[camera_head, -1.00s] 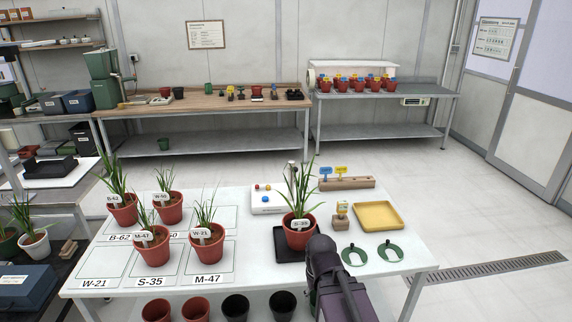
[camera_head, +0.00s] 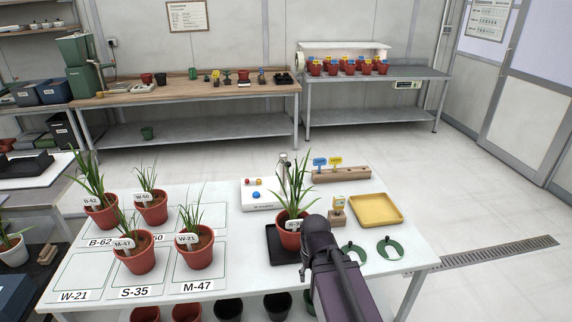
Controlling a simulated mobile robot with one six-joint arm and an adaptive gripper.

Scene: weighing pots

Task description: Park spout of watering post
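The watering post (camera_head: 283,160) is a slim metal post at the back of the white table, beside the white control box (camera_head: 259,194) with red, yellow and blue knobs. The leaves of a potted plant partly hide it, and I cannot make out how its spout is turned. This plant's red pot (camera_head: 287,239) stands on a black square tray (camera_head: 277,253) in front of the post. My dark arm reaches in from the bottom edge and overlaps the pot's right side and label. My gripper's fingers cannot be made out at the arm's end.
Several labelled potted plants (camera_head: 135,258) stand on the marked mat at left. A wooden tag block (camera_head: 341,174), a small yellow-topped device (camera_head: 338,211), a yellow tray (camera_head: 375,209) and green rings (camera_head: 390,249) lie at right. A workbench (camera_head: 180,92) stands behind, across open floor.

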